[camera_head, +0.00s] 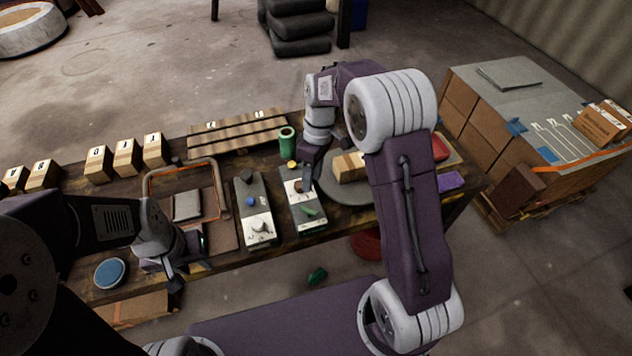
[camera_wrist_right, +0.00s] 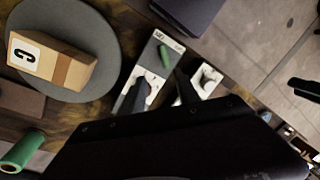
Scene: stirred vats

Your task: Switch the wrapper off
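Two grey control boxes stand side by side on the bench. The right box (camera_head: 296,191) has a yellow button, a white panel and a green switch (camera_head: 309,211); the switch also shows in the right wrist view (camera_wrist_right: 165,57). The left box (camera_head: 245,190) has a blue button and a white knob (camera_head: 260,227). Right of them a cardboard block (camera_head: 348,167), marked C in the right wrist view (camera_wrist_right: 52,62), sits on a round grey turntable (camera_head: 335,190). My right gripper (camera_wrist_right: 163,92) is open and empty over the right box. My left gripper (camera_head: 188,264) is low at the front; its fingers are unclear.
A tray with an orange rim (camera_head: 218,190) lies left of the boxes. A green roll (camera_head: 287,140) stands behind them. A blue disc (camera_head: 110,272) is at the front left. A purple block (camera_head: 451,181) lies at the right.

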